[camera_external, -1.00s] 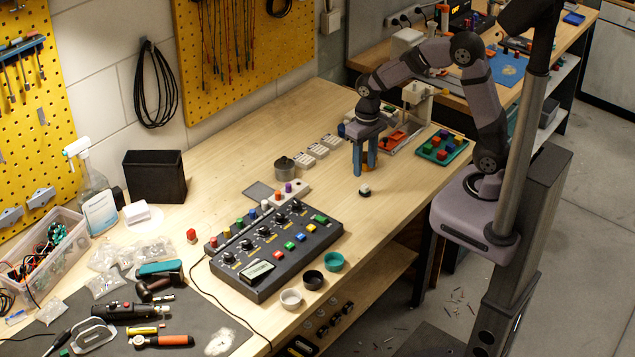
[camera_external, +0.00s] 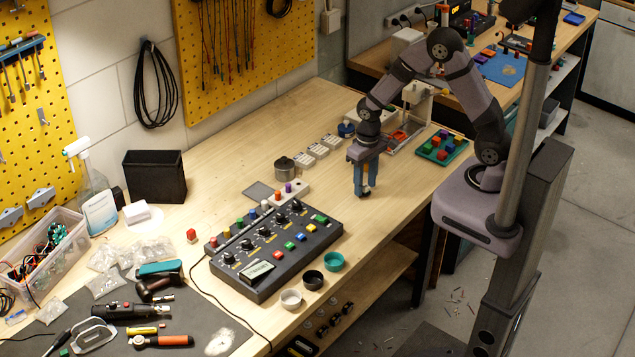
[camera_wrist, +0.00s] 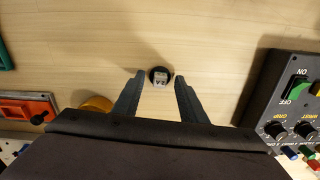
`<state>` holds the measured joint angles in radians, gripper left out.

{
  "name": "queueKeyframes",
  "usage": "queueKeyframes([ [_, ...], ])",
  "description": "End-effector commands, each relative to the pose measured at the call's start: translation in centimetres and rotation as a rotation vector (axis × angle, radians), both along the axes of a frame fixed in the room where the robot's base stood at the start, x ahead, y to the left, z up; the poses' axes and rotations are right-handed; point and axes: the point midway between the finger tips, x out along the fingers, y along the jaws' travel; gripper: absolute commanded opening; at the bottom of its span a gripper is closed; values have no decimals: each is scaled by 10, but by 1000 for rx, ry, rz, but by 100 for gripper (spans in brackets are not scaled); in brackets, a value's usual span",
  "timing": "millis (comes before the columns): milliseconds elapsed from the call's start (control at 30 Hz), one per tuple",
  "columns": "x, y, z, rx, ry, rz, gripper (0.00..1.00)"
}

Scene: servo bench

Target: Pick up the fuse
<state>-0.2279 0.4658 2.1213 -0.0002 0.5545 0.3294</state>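A small round dark piece with a pale top (camera_wrist: 160,76), probably the fuse, stands on the bench in the wrist view. It is between the tips of my gripper (camera_wrist: 160,80), with a narrow gap on each side. The gripper is open and nothing is gripped. In the external view my gripper (camera_external: 363,192) points straight down with its blue fingertips low at the bench, at the piece's place.
The black control panel (camera_external: 275,245) with knobs and coloured buttons lies left of my gripper. A metal tin (camera_external: 285,167) and pale blocks (camera_external: 318,151) stand behind it. A green tray (camera_external: 442,147) of coloured pieces is to the right. Wood around the gripper is clear.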

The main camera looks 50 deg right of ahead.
Motion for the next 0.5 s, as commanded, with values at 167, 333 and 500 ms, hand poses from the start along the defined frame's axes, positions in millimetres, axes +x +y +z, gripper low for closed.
queueKeyframes([
  [167,0,0,-4,0,0,0,38],
  [333,0,0,-4,0,0,0,31],
  [500,0,0,-3,0,0,0,0],
])
